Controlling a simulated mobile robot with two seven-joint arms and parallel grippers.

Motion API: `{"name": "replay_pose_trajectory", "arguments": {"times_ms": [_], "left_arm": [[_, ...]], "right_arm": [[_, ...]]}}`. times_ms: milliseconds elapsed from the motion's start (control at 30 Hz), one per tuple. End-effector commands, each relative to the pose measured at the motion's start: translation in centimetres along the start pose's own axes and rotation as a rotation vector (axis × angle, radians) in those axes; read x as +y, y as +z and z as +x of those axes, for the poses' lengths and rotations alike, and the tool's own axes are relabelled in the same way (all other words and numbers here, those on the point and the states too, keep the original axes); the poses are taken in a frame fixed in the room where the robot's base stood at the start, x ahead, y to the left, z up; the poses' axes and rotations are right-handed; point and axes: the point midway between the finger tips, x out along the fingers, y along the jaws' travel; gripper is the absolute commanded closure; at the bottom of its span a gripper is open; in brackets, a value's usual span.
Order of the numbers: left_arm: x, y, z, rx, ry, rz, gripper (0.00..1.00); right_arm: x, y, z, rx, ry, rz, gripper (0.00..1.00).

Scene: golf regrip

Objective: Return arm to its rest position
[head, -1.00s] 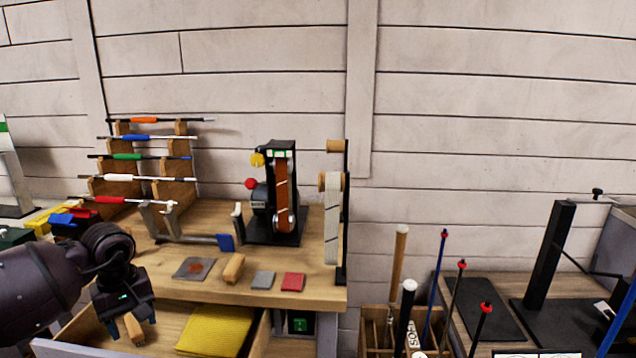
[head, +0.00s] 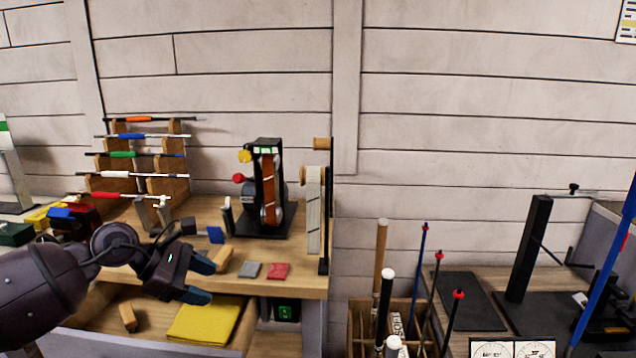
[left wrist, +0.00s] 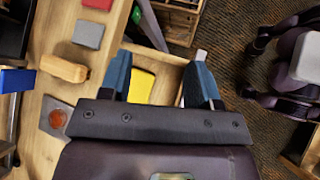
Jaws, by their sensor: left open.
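My left arm comes in from the left in the head view. Its gripper (head: 203,279) is open and empty, with blue fingertips spread apart. It hangs above the open drawer (head: 95,307) at the front of the wooden bench (head: 306,284). In the left wrist view the open gripper (left wrist: 160,75) shows nothing between its fingers but the drawer and yellow cloth below. The yellow cloth (head: 205,322) and a small wooden block (head: 128,318) lie in the drawer, apart from the gripper.
A rack of several colored-grip shafts (head: 122,174) stands at the back left. A belt sander (head: 268,190) and a tape roll stand (head: 314,210) are on the bench. A wooden block (head: 222,262), grey pad (head: 249,269) and red pad (head: 278,271) lie near its front edge. A club crate (head: 363,315) stands to the right.

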Motion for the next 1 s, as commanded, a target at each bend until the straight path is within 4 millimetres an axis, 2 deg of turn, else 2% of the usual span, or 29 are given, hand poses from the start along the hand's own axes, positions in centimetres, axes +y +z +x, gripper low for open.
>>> {"name": "replay_pose_trajectory", "arguments": {"times_ms": [33, 100, 200, 300, 367, 467, 633, 767, 867, 900, 1000], "left_arm": [[-0.1, 1.9, 0.6, -0.113, 0.024, -0.112, 0.43], [-0.2, 4.2, 1.0, -0.273, 0.048, -0.291, 0.43], [-0.3, 6.7, 1.2, -0.500, 0.057, -0.578, 0.43], [-0.5, 7.9, 1.0, -0.721, 0.042, -0.897, 0.43], [-0.6, 7.9, 0.8, -0.849, 0.024, -1.104, 0.43], [-1.1, 6.5, 0.5, -1.053, -0.013, -1.471, 0.43], [-3.3, 1.8, 0.9, -1.329, -0.068, -2.045, 0.43], [-6.4, -2.5, 1.7, -1.488, -0.090, -2.422, 0.43], [-9.5, -5.7, 2.5, -1.588, -0.091, -2.676, 0.43], [-10.9, -6.8, 2.8, 1.554, 0.084, 2.651, 0.43], [-14.7, -9.5, 3.4, 1.419, 0.058, 2.479, 0.43]], "right_arm": [[0.1, 0.1, 0.0, -0.001, 0.000, -0.001, 0.43], [0.1, 0.1, -0.1, -0.001, 0.001, -0.003, 0.43], [0.3, 0.2, -0.2, -0.003, 0.002, -0.008, 0.43], [0.5, 0.4, -0.4, -0.007, 0.003, -0.013, 0.43], [0.6, 0.6, -0.5, -0.010, 0.004, -0.016, 0.43], [0.7, 0.7, -0.6, -0.011, 0.005, -0.017, 0.43], [0.7, 0.1, -0.7, 0.000, 0.006, -0.016, 0.43], [0.7, -0.4, -0.8, 0.007, 0.007, -0.011, 0.43], [0.6, -0.6, -0.9, 0.011, 0.008, -0.005, 0.43], [0.6, -0.7, -0.9, 0.012, 0.009, -0.003, 0.43], [0.5, -0.9, -1.0, 0.013, 0.010, 0.002, 0.43]]}}
